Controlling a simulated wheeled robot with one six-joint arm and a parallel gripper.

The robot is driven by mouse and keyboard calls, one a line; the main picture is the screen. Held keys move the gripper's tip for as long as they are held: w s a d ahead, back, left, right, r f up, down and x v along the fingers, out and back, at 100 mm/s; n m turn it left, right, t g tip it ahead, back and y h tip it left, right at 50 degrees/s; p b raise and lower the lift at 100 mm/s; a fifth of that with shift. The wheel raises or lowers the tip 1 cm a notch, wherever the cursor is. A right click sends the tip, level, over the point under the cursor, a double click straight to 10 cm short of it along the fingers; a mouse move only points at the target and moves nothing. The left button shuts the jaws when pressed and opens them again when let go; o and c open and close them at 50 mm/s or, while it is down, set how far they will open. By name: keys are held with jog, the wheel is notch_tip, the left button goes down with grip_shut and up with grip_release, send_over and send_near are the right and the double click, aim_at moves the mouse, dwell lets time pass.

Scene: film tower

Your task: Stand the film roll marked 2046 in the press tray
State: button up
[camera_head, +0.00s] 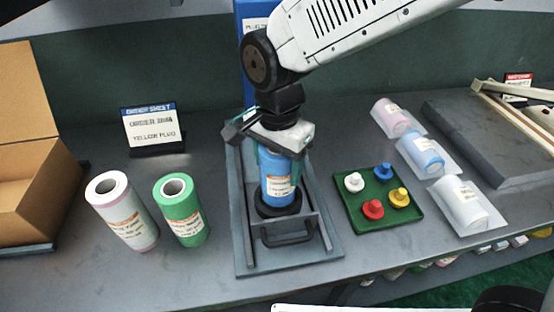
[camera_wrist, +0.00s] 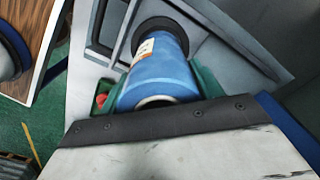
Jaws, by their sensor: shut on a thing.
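A blue film roll (camera_head: 274,180) with an orange and white label stands upright; the label is too small to read. My gripper (camera_head: 275,143) is shut on its upper part from above. The roll's lower end is at a black ring seat (camera_head: 266,211) in the grey press tray (camera_head: 312,220), which has a handle at its front. In the wrist view the blue roll (camera_wrist: 162,75) lies between the green finger pads, its far end at the black ring (camera_wrist: 160,25). Whether it bears fully on the seat cannot be told.
A pink-white roll (camera_head: 122,212) and a green roll (camera_head: 183,212) stand left of the press. An order sheet (camera_head: 151,127) stands behind them, mentioning a yellow plug. A green tray (camera_head: 343,215) holds several coloured plugs at right, beside bagged rolls (camera_head: 423,155). An open cardboard box (camera_head: 40,195) is at far left.

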jog(key=shift+f, duration=1.7)
jog(key=o, duration=1.5)
notch_tip(320, 180, up, 8)
jog(key=shift+f, duration=0.1)
